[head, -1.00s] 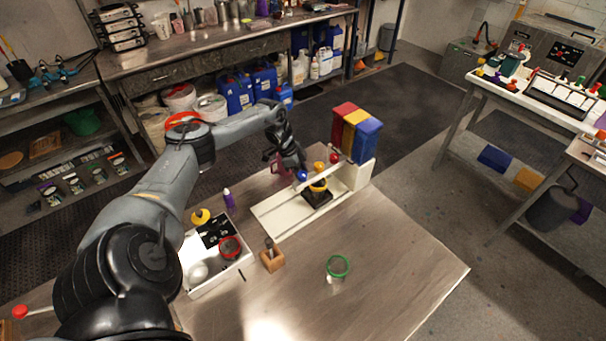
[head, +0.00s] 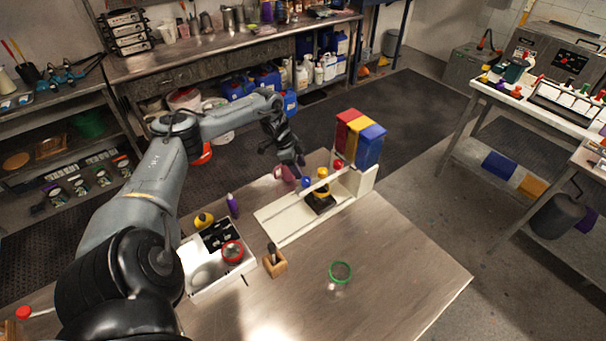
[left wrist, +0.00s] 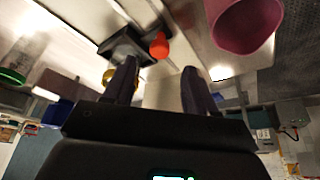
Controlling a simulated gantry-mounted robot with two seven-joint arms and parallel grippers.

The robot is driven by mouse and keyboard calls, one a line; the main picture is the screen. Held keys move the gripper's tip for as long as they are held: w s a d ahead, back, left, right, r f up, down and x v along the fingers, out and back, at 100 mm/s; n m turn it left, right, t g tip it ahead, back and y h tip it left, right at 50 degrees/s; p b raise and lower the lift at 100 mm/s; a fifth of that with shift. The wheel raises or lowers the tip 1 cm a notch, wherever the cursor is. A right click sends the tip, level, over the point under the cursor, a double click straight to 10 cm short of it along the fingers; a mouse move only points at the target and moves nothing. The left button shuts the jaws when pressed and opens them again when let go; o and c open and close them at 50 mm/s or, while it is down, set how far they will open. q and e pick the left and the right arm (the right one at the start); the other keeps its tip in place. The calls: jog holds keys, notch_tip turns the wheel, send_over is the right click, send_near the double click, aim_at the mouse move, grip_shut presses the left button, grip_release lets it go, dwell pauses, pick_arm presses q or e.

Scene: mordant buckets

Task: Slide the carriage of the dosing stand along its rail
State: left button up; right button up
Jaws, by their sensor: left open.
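The dosing stand (head: 283,224) is a white base on the table with a rail and red, yellow and blue hoppers (head: 359,139) at its right end. Its black carriage (head: 320,203), with yellow on top, sits about mid-base; blue and red balls (head: 338,164) show along the rail. My left gripper (head: 300,163) is open and empty, above and behind the stand's rail. In the left wrist view its two fingers (left wrist: 160,88) are spread, with the carriage (left wrist: 122,48) and a red ball (left wrist: 159,46) beyond them. My right gripper is out of view.
A pink cup (head: 285,176) stands close behind the rail; it also shows in the left wrist view (left wrist: 245,22). A white tray (head: 208,284), wooden block (head: 275,264), purple bottle (head: 232,206) and green ring (head: 340,272) are on the table. The table's right front is clear.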

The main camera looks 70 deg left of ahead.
pick_arm(q)
jog(key=shift+v, duration=2.55)
